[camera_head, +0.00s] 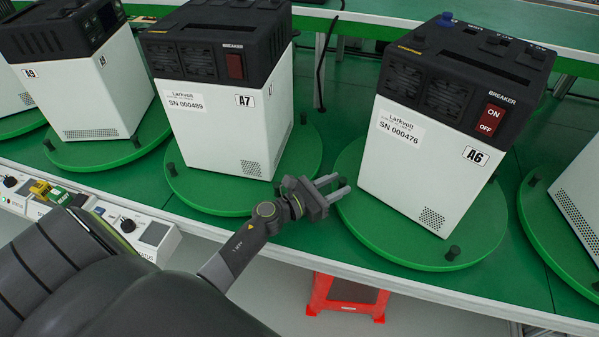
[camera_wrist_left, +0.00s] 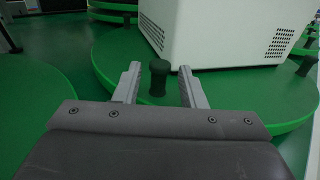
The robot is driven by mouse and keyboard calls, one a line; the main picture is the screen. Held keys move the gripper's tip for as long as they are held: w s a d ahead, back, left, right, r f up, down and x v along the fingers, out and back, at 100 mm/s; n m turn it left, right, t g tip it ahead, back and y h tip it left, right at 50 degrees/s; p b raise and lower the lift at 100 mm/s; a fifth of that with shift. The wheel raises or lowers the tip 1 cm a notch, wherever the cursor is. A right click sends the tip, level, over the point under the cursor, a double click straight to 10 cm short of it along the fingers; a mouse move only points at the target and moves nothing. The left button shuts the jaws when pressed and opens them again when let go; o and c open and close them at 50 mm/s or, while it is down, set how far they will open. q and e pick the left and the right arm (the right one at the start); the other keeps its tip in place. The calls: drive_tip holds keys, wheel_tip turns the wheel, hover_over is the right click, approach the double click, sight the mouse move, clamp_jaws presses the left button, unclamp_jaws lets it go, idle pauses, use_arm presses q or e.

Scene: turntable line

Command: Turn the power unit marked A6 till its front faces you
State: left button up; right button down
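The power unit marked A6 (camera_head: 418,166), a white box with a black top and a red ON/OFF breaker switch, stands on a round green turntable (camera_head: 380,230). The face with its A6 label and breaker is turned toward me, at an angle. A dark peg (camera_head: 453,253) stands on the turntable's near rim. My left gripper (camera_head: 340,188) is at the turntable's left rim. In the left wrist view its two fingers (camera_wrist_left: 158,88) are apart, with another dark peg (camera_wrist_left: 158,77) between them; I see no clear contact. My right gripper is not in view.
The unit marked A7 (camera_head: 228,130) stands on its own turntable (camera_head: 210,197) left of my gripper, with A9 (camera_head: 80,98) further left. Another unit (camera_head: 580,200) stands at the right edge. Control boxes (camera_head: 140,232) line the front left. A red stool (camera_head: 347,296) is below.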

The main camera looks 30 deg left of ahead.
use_arm(q)
drive_tip(key=b+v, duration=0.4)
drive_tip(key=v, duration=1)
drive_tip(key=shift+f, duration=0.15)
drive_tip(key=shift+s+a, duration=0.2)
drive_tip(key=shift+s, duration=0.2)
